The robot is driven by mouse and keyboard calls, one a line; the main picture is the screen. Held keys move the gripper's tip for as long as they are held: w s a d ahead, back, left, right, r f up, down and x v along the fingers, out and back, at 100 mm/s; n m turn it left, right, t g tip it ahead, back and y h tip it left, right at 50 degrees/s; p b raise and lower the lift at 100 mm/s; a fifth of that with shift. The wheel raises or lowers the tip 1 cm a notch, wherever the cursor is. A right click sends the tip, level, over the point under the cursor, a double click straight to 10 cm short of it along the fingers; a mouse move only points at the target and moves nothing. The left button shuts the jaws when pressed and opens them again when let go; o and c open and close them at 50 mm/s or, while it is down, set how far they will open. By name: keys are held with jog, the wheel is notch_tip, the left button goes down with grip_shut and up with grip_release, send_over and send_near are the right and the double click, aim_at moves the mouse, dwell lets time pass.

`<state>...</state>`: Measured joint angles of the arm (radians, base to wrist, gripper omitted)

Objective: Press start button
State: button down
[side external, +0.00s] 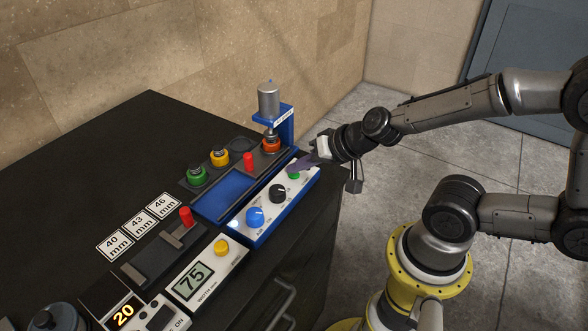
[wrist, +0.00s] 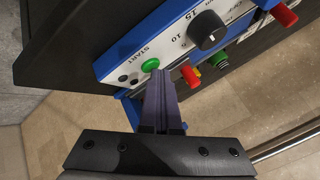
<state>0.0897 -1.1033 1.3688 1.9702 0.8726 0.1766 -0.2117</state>
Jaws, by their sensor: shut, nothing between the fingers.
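The green start button (wrist: 150,65) sits on the white sloped front panel (wrist: 172,50) of the blue press, beside the printed word START. In the side external view the button (side external: 294,175) shows partly behind my gripper. My gripper (side external: 297,167) is shut and empty, its purple-grey fingers close together. In the wrist view the fingertips (wrist: 160,74) are at the lower right edge of the button, very near it; I cannot tell whether they touch it.
A black knob (side external: 277,193) and a blue knob (side external: 255,217) are on the same panel. The press column (side external: 286,125) with a grey cylinder (side external: 269,100) rises behind. A red-handled lever (side external: 248,161) stands close by. A display unit (side external: 194,280) is nearer the front.

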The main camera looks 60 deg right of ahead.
aim_at(298, 178)
jog(key=shift+r, duration=1.15)
jog(key=shift+r, duration=2.55)
